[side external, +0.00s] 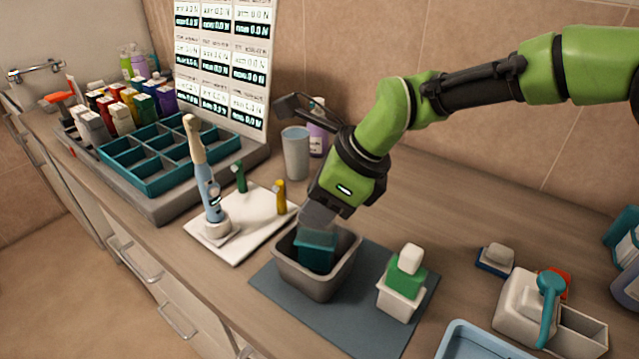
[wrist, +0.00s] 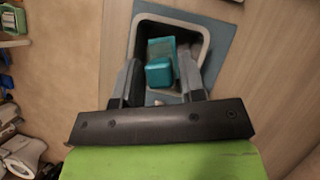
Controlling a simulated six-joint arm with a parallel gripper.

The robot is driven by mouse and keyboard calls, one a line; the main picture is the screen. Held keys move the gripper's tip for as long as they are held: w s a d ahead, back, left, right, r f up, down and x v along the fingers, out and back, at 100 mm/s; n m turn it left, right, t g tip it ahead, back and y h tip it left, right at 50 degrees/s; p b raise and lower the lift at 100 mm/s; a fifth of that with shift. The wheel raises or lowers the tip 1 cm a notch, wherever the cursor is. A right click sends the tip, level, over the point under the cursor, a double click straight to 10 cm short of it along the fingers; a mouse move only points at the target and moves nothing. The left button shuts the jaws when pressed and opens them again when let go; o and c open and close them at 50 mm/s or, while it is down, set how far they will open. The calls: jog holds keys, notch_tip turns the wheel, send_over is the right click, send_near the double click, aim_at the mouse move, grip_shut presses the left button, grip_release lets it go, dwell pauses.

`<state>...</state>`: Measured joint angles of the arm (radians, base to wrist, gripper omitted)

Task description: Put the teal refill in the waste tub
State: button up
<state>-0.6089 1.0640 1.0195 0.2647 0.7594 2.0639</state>
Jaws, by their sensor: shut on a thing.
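The teal refill (side external: 316,250) is in my gripper (side external: 318,215), held down inside the mouth of the grey waste tub (side external: 318,280). In the wrist view the refill (wrist: 160,62) sits between the two fingers of my gripper (wrist: 160,75), with the tub's pale rim (wrist: 204,30) around it. My gripper is shut on the refill. The tub stands on a dark blue-grey mat (side external: 385,335). The tub wall hides the lower end of the refill, so I cannot tell if it touches the bottom.
A white holder with a green refill (side external: 402,290) stands right of the tub. A toothbrush (side external: 203,175) stands upright on a white tray (side external: 240,245) to the left, with small green and yellow pieces. A grey cup (side external: 296,152) stands behind. A teal divided organiser (side external: 165,160) is further left.

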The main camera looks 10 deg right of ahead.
jog(key=shift+f, duration=0.3)
jog(key=o, duration=1)
jog(key=shift+r, duration=0.1)
jog(key=v, duration=0.9)
jog(key=shift+d+r, duration=0.25)
jog(key=shift+r, duration=0.05)
